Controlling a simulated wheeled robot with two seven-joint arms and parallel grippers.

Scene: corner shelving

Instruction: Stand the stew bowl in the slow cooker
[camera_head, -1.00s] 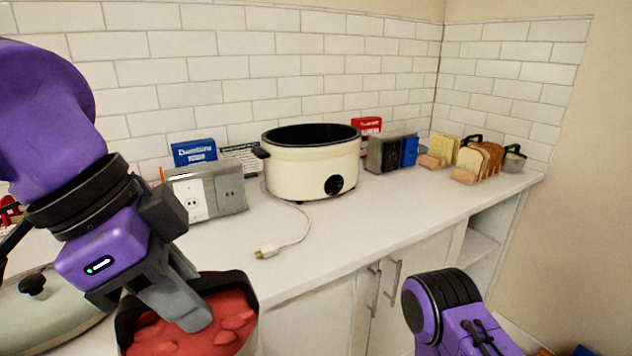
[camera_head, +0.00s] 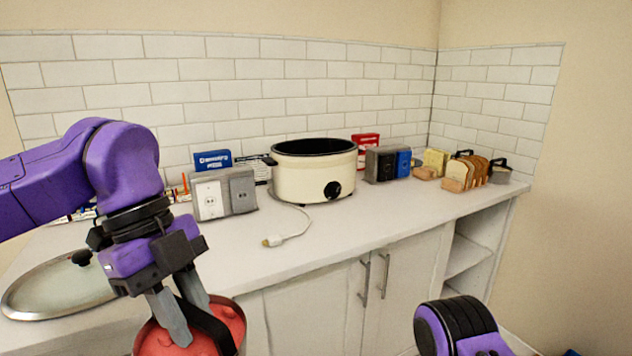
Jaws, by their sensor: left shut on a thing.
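The cream slow cooker (camera_head: 312,180) stands on the counter near the tiled wall, its dark oval mouth open and uncovered. A glass lid with a black knob (camera_head: 62,285) lies on the counter at the left. My right arm shows at the bottom right, but its gripper is out of view.
A grey outlet box (camera_head: 224,194) stands left of the cooker, and a cord with a plug (camera_head: 272,241) lies in front. A toaster-like grey box (camera_head: 382,164) and bread slices in a rack (camera_head: 466,172) stand to the right.

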